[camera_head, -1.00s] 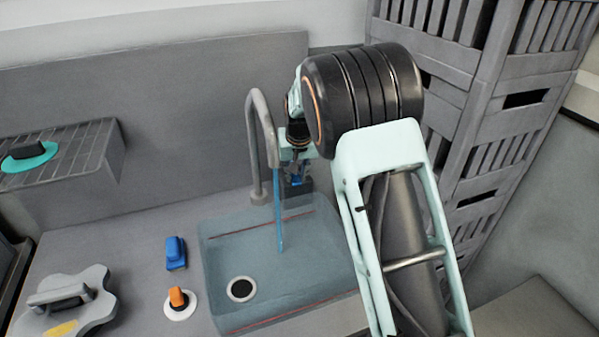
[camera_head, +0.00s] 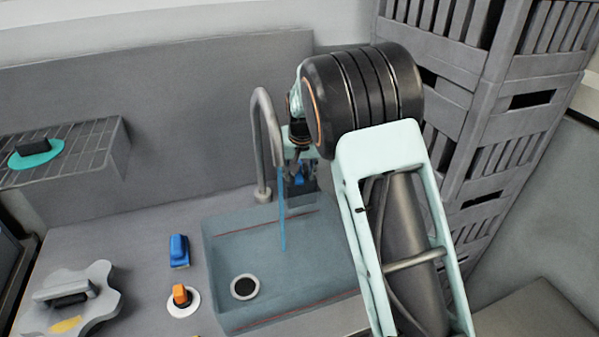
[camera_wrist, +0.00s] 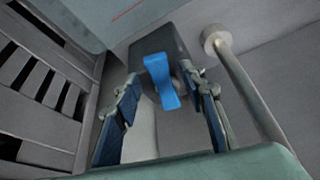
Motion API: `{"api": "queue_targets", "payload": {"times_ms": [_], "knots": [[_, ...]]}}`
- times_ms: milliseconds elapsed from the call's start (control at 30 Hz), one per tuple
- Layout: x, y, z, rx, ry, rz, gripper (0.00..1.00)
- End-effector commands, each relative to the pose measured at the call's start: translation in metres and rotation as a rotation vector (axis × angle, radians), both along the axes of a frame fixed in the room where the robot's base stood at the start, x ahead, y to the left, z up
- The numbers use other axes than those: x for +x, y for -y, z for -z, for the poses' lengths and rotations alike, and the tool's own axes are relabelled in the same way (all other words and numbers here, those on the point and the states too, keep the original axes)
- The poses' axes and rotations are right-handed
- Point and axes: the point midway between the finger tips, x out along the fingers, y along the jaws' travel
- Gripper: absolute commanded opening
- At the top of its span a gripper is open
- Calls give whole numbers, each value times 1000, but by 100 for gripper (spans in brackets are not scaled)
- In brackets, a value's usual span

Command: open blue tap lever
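The blue tap lever (camera_wrist: 162,82) sits on a dark block (camera_wrist: 175,40) beside the tap's base in the wrist view. It also shows small and partly hidden in the head view (camera_head: 299,177), behind my arm. My gripper (camera_wrist: 165,110) is open, with one finger on each side of the lever and a gap to both. The grey tap (camera_head: 262,140) arches over the basin, and a blue stream (camera_head: 282,215) comes down from its spout.
The sink basin (camera_head: 218,260) with a round drain (camera_head: 245,287) lies below the tap. Grey stacked crates (camera_head: 500,150) stand on the right.

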Motion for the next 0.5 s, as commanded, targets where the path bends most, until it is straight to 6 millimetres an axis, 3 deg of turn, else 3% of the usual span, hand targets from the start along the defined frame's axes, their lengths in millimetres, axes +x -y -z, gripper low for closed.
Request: {"api": "queue_targets", "payload": {"times_ms": [233,500], "knots": [[-6,0,-17,1,3,-1,38],[-27,3,-69,2,4,-2,38]]}}
